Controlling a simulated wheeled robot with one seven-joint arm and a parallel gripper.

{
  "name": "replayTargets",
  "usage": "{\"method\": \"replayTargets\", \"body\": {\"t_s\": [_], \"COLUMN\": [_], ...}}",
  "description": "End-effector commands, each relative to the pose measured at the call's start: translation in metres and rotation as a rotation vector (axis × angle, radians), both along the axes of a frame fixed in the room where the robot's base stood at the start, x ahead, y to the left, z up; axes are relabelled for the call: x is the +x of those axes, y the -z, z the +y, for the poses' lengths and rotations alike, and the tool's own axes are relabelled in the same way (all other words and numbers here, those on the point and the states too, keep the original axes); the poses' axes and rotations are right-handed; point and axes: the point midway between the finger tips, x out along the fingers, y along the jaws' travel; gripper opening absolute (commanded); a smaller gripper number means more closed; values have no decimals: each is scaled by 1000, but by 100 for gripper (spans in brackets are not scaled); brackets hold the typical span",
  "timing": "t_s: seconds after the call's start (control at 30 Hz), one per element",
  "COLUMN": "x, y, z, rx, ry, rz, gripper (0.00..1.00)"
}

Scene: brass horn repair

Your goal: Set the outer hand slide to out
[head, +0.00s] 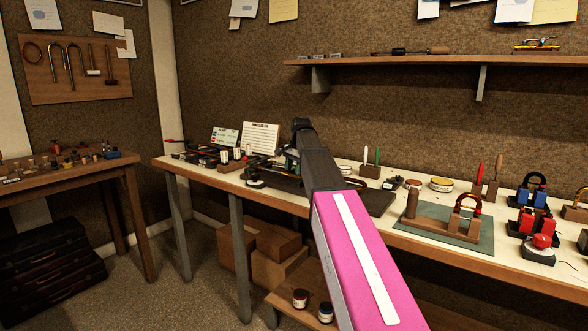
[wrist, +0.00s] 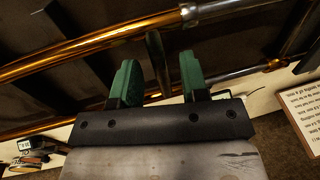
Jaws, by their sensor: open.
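In the wrist view, two parallel brass tubes of the hand slide (wrist: 95,43) run slantwise from the left towards silver sleeves at the right. A short cross brace (wrist: 154,52) joins them. My gripper (wrist: 159,60) has green-padded fingers, open and apart. The brace appears in the gap between the fingers, with no visible contact; its depth relative to the fingertips is unclear. The lower tube passes behind the fingers. In the head view, my arm reaches over the bench and hides the gripper and most of the slide.
Cards (head: 261,138) stand at the back left. A shelf (head: 430,62) hangs above. A text card (wrist: 305,112) is at the wrist view's right edge.

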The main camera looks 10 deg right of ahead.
Motion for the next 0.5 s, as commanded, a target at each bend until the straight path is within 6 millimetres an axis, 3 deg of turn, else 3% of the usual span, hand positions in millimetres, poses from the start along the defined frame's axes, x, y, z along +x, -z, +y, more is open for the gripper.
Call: {"method": "replayTargets", "body": {"t_s": [0.07,0.2,0.5], "x": [0,0,-9], "y": [0,0,0], "z": [0,0,-8], "rx": [0,0,-1], "ry": [0,0,1], "rz": [0,0,-1], "gripper": [41,0,0]}}
